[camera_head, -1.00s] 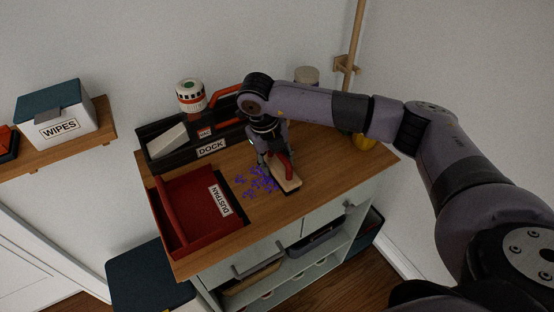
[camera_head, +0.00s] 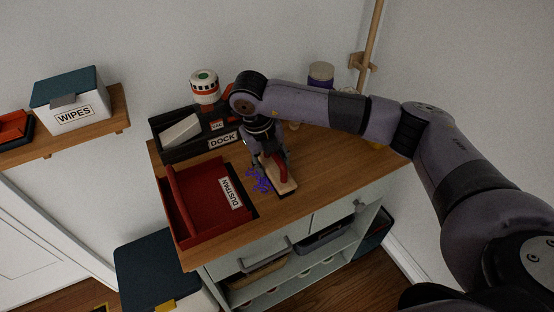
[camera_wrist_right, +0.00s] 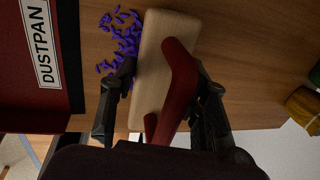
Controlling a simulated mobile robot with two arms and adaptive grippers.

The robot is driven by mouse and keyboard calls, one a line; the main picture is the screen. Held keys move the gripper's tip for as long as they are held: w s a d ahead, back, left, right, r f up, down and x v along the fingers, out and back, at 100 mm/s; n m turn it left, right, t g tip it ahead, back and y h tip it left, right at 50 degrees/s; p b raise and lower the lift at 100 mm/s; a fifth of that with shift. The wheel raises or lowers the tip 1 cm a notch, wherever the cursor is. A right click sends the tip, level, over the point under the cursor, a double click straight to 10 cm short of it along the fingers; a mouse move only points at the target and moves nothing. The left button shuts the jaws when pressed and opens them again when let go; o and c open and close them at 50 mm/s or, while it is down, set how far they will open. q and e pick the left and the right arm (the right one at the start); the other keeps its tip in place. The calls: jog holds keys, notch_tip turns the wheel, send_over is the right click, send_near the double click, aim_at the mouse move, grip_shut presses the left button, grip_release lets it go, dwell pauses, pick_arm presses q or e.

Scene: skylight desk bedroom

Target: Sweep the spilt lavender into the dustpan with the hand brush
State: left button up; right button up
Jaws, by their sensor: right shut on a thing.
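The hand brush (camera_head: 287,187) has a pale wooden block and a red handle, and rests on the wooden top right of the purple lavender (camera_head: 259,181). My right gripper (camera_head: 268,160) is shut on the brush handle. In the right wrist view its fingers (camera_wrist_right: 160,108) sit either side of the brush (camera_wrist_right: 160,32), and the lavender (camera_wrist_right: 122,38) lies along the block's left edge. The red dustpan (camera_head: 185,238) lies left of the lavender with a narrow gap between; its edge also shows in the wrist view (camera_wrist_right: 35,95). The bristles are hidden. My left gripper is not in view.
A black dock tray (camera_head: 180,153) stands behind the dustpan, with a white-and-red canister (camera_head: 204,87) behind it. A jar (camera_head: 320,75) stands at the back right, partly behind my arm. The wooden top (camera_head: 225,247) is clear along its front edge.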

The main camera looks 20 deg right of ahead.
jog(key=shift+s+a, duration=0.1)
jog(key=shift+a, duration=0.65)
jog(key=shift+a+b, duration=0.4)
jog(key=shift+a, duration=1.1)
jog(key=shift+a, duration=0.1)
jog(key=shift+s+a, duration=0.1)
jog(key=shift+a, duration=0.45)
